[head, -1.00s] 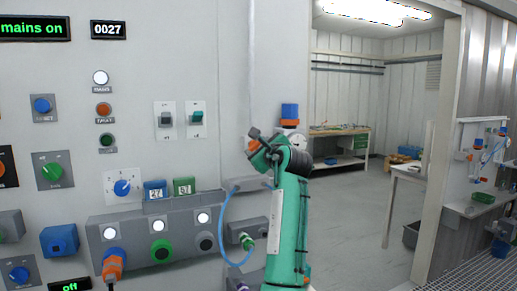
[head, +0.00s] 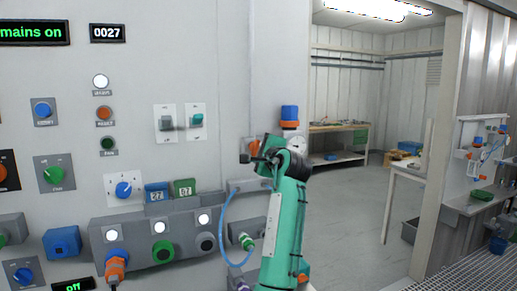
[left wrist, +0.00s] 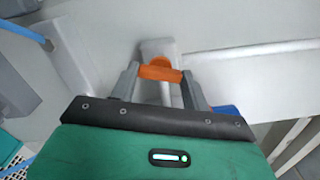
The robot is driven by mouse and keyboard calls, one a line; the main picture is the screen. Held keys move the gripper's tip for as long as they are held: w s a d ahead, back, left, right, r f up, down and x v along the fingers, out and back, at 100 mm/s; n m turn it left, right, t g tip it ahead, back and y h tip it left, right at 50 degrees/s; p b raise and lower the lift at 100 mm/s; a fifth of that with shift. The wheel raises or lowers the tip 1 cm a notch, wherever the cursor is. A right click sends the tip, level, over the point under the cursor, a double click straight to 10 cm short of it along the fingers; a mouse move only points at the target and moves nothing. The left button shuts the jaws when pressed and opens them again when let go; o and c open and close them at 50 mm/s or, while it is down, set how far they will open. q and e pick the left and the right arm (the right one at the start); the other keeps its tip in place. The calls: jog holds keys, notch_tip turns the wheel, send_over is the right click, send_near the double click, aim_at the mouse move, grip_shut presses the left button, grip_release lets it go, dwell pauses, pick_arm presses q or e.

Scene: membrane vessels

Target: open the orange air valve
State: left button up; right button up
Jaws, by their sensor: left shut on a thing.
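The orange valve handle (head: 254,147) is on the grey wall right of the switches, partly hidden by my left gripper. In the left wrist view the orange handle (left wrist: 160,72) lies crosswise between the two grey fingers, in front of a pale grey fitting (left wrist: 160,48). My left gripper (head: 252,155) is at the valve and shut on the handle; it also shows in the left wrist view (left wrist: 160,80). How far the valve is turned cannot be told. My right gripper is not in view.
A panel of switches, knobs and lamps fills the wall at left, with a socket box (head: 184,222) below. A blue hose (head: 226,228) loops beside my arm. A blue-capped fitting (head: 290,112) stands close behind my wrist. Open floor lies to the right.

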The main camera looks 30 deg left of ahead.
pick_arm(q)
jog(key=shift+f+n, duration=0.1)
jog(key=shift+n, duration=0.8)
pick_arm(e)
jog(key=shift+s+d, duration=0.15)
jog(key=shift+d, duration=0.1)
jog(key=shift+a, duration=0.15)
pick_arm(q)
jog(key=o, duration=1)
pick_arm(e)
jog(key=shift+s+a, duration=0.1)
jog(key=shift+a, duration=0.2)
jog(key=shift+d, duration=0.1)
pick_arm(q)
jog(key=shift+d, duration=0.1)
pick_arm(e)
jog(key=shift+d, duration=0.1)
